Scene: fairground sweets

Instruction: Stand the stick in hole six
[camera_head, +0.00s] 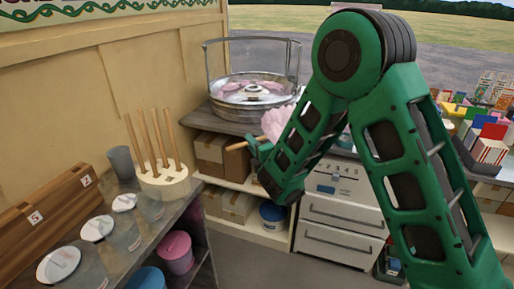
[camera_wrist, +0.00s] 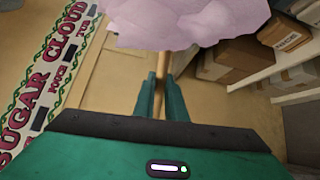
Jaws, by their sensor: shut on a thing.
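My gripper (camera_wrist: 160,82) is shut on a wooden stick (camera_wrist: 159,93), with a finger on each side of it. A large pink puff of candy floss (camera_wrist: 185,22) is on the stick; it also shows in the head view (camera_head: 275,122), partly behind my arm. In the head view the bare end of the stick (camera_head: 236,146) points left, and the stick looks tilted. A round cream block (camera_head: 165,187) stands on the left counter with several bare sticks (camera_head: 154,140) upright in it. My gripper is right of the block, apart from it. Hole numbers cannot be read.
A grey cup (camera_head: 121,161), several clear tubs with white lids (camera_head: 97,228) and a numbered wooden box (camera_head: 48,222) share the left counter (camera_head: 183,205). A metal floss machine (camera_head: 250,92) stands behind. Cardboard boxes (camera_head: 236,206) fill the shelves below.

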